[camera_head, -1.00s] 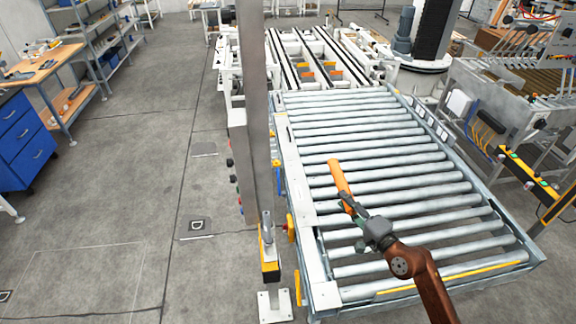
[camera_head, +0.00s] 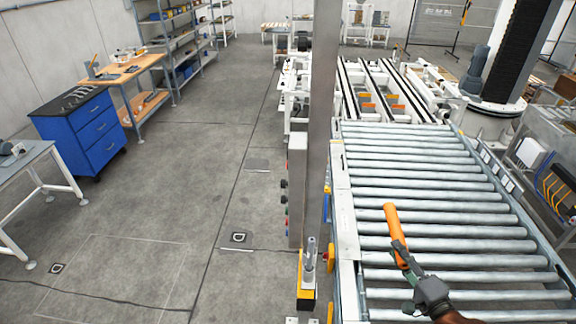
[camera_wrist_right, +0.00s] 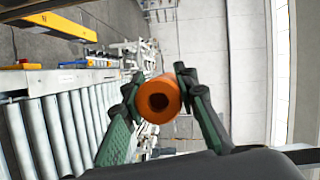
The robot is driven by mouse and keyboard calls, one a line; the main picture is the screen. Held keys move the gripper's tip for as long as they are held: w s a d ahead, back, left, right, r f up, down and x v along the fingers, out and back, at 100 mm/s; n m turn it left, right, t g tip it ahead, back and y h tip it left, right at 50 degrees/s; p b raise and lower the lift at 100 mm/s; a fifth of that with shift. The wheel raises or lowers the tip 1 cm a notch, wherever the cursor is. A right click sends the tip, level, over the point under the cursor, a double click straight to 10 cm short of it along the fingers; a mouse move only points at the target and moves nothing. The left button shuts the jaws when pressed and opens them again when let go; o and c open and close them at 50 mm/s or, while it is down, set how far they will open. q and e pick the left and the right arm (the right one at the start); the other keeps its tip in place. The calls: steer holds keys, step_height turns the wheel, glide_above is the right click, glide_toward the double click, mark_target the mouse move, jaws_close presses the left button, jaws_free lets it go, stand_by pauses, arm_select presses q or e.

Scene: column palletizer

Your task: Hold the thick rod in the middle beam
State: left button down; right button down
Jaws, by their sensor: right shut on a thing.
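The thick rod (camera_head: 391,222) is an orange cylinder held tilted above the roller conveyor in the head view. My right gripper (camera_head: 404,258) is shut on its lower part. In the right wrist view the rod (camera_wrist_right: 161,94) is seen end-on, with a dark hole in its end, between the two green fingers of the gripper (camera_wrist_right: 157,112). The tall grey metal post (camera_head: 321,130) stands left of the rod, apart from it. I cannot tell which part is the middle beam. My left gripper is not in view.
The roller conveyor (camera_head: 435,195) lies under the rod. A control box with buttons (camera_head: 297,200) is on the post. A blue drawer cabinet (camera_head: 90,130) and a workbench (camera_head: 128,72) stand at the left. The grey floor between is clear.

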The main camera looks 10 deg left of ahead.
steer(key=s+d+b, duration=0.1)
steer(key=s+b, duration=0.4)
steer(key=s, duration=1.3)
steer(key=shift+d, duration=0.2)
steer(key=w+a+f+m+h+b, duration=0.1)
steer(key=a+f+m+h+b, duration=0.1)
steer(key=f, duration=0.9)
steer(key=w+a+f+m+t+h+b, duration=0.1)
steer(key=f+h+b, duration=0.4)
steer(key=f, duration=0.5)
steer(key=shift+w+a+f+m+t+b, duration=0.4)
steer(key=shift+w+m+b, duration=0.2)
steer(key=shift+m, duration=0.4)
